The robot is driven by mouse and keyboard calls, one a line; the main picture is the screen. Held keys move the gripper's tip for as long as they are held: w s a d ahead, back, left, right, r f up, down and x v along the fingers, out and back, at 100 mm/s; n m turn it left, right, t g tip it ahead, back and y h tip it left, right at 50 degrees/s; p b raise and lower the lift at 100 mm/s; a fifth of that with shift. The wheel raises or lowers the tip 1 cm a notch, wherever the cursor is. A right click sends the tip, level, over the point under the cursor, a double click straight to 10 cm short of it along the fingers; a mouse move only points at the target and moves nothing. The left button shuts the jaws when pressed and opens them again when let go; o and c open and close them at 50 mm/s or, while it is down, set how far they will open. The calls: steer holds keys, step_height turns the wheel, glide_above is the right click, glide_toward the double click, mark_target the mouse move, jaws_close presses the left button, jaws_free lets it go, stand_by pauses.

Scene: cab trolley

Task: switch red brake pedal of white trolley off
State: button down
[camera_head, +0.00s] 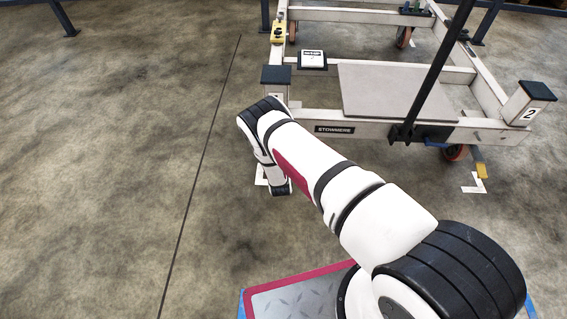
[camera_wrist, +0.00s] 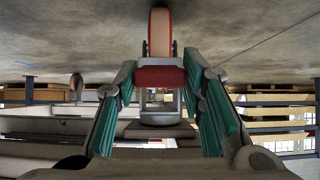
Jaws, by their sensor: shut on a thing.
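The white trolley (camera_head: 480,88) stands at the upper right of the head view, with its black pull bar (camera_head: 437,65) slanting up from the front beam. The red brake pedal (camera_wrist: 160,76) is in the middle of the wrist view, just below a tan wheel with red edges (camera_wrist: 160,30). My gripper (camera_wrist: 160,70) has its two green-padded fingers on either side of the pedal and is shut on it. In the head view my arm reaches down at the trolley's front left corner and hides the pedal and the wheel there.
The front right wheel (camera_head: 456,152) is orange, with a blue part beside it. Black-topped corner posts (camera_head: 276,75) rise at the trolley's front. White corner marks (camera_head: 473,184) lie on the floor. The concrete floor at the left (camera_head: 100,170) is clear.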

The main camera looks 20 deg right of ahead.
stand_by(0.4)
steer(key=c, duration=1)
jaws_free()
steer(key=shift+c, duration=0.2)
steer(key=v, duration=1.2)
steer(key=shift+r, duration=0.1)
